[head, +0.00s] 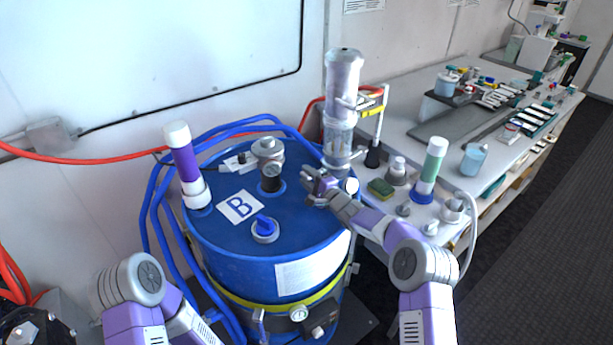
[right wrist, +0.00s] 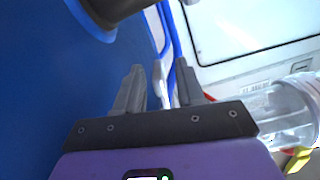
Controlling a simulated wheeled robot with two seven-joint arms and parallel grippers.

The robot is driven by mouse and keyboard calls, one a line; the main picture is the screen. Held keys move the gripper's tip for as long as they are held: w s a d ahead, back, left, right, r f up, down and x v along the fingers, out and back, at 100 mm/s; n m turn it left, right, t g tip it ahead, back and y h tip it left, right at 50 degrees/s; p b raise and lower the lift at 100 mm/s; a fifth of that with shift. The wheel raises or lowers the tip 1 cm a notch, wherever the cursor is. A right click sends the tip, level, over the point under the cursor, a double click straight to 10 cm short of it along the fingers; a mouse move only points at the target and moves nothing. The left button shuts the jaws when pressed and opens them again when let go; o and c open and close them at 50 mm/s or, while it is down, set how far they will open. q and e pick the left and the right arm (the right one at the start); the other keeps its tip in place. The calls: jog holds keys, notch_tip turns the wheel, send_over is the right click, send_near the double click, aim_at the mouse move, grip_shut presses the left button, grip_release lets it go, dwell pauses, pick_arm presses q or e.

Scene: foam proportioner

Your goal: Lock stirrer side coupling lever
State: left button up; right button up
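My right gripper (head: 312,180) is over the right side of the blue drum's lid (head: 225,225), close beside the foot of the clear stirrer column (head: 343,95). In the right wrist view its two grey fingers (right wrist: 158,92) stand apart. A thin pale grey piece, possibly the coupling lever (right wrist: 158,85), shows between them; I cannot tell whether it touches either finger. The stirrer's clear cylinder (right wrist: 280,110) is to the right in that view. In the head view, the gripper hides the area at the column's foot. My left arm is at lower left; its gripper is out of the picture.
A dark-and-metal fitting (head: 271,178), a blue-capped port (head: 265,228) and a purple-banded white cylinder (head: 186,165) stand on the lid. Blue hoses (head: 152,215) loop around the drum. A green-banded cylinder (head: 430,170) and a sponge (head: 381,188) are on the bench at right.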

jog(key=shift+w+a, duration=0.25)
jog(key=shift+w, duration=0.15)
jog(key=shift+c, duration=0.4)
grip_shut()
